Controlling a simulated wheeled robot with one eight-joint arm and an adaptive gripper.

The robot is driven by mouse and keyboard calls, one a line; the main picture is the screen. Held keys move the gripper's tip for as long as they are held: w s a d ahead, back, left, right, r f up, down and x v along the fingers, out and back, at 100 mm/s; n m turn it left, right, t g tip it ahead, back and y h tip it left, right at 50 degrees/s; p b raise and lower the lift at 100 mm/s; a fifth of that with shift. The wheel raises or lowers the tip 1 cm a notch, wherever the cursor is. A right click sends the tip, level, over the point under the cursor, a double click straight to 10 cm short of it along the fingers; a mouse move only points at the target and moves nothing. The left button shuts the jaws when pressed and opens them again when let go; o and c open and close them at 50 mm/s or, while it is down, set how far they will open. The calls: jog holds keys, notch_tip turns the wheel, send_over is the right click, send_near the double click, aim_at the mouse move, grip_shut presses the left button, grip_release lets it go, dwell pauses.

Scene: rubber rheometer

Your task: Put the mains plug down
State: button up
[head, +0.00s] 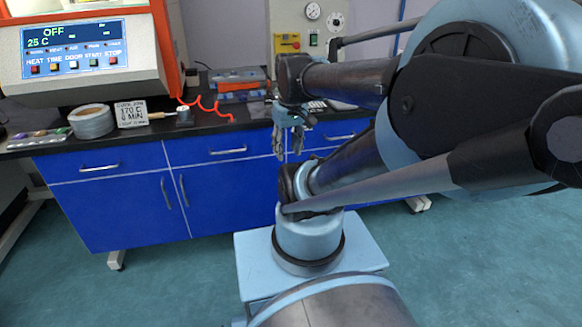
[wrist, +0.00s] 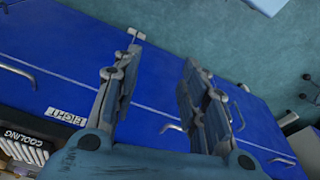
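My gripper (head: 288,153) hangs fingers down in front of the dark bench's front edge, before the blue drawers. In the wrist view my gripper (wrist: 160,62) has its two fingers well apart, with nothing between them but the blue cabinet front behind. I cannot make out a mains plug for certain in either view. An orange-red cord (head: 205,106) runs in loops from the machine onto the bench top. A small pale round piece (head: 184,114) lies left of its loose end; I cannot tell what it is.
The machine (head: 90,50) shows OFF and 25 C. A rack labelled COOLING (wrist: 24,146) is at the wrist view's lower left. Blue cabinets (head: 120,190) stand below; the floor in front is open.

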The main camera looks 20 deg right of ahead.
jog(key=s+f+m, duration=0.2)
jog(key=s+f, duration=0.1)
jog(key=f, duration=0.2)
jog(key=shift+s+d, duration=0.2)
jog(key=shift+s, duration=0.1)
